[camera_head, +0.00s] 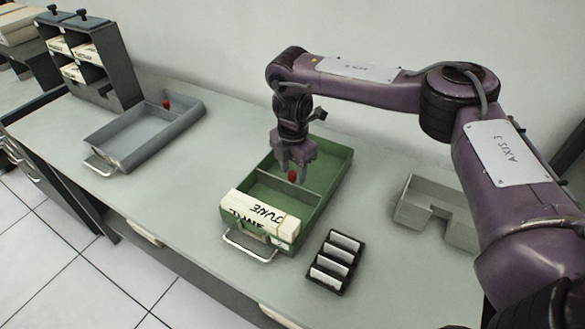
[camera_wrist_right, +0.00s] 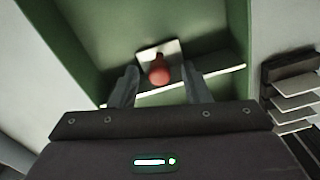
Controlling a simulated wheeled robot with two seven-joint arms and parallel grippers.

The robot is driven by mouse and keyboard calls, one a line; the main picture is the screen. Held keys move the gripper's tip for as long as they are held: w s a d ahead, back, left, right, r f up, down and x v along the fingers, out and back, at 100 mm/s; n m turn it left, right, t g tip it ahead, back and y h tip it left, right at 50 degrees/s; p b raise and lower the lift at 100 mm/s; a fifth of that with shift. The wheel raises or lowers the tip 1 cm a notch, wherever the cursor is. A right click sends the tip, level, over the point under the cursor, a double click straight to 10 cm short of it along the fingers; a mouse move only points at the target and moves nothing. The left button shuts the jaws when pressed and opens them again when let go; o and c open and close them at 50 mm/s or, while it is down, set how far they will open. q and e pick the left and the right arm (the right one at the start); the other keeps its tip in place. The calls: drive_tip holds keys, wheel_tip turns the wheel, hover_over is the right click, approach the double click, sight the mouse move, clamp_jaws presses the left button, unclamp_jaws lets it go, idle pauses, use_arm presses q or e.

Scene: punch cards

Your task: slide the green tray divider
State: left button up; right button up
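The green tray (camera_head: 339,187) stands on the table, with a card pack marked JUNE (camera_head: 262,215) at its handle end. A divider (camera_head: 271,177) with a red knob (camera_head: 292,176) crosses the tray's inside. In the right wrist view the red knob (camera_wrist_right: 159,72) and the divider's pale top edge (camera_wrist_right: 222,77) show. My right gripper (camera_head: 291,171) is pointed down into the tray at the knob. Its two fingers (camera_wrist_right: 160,88) are apart on either side of the knob, with a gap visible around it. My left gripper is not in view.
A grey tray (camera_head: 183,126) with a red knob stands at the left, beside a dark card rack (camera_head: 122,75). A black holder with white cards (camera_head: 353,262) lies right of the green tray's handle end. A grey open box (camera_head: 411,206) stands at the right.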

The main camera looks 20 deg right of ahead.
sight(293, 172)
wheel_tip(293, 172, up, 8)
drive_tip(key=shift+f, duration=0.1)
idle(0.4)
drive_tip(key=shift+c, duration=0.4)
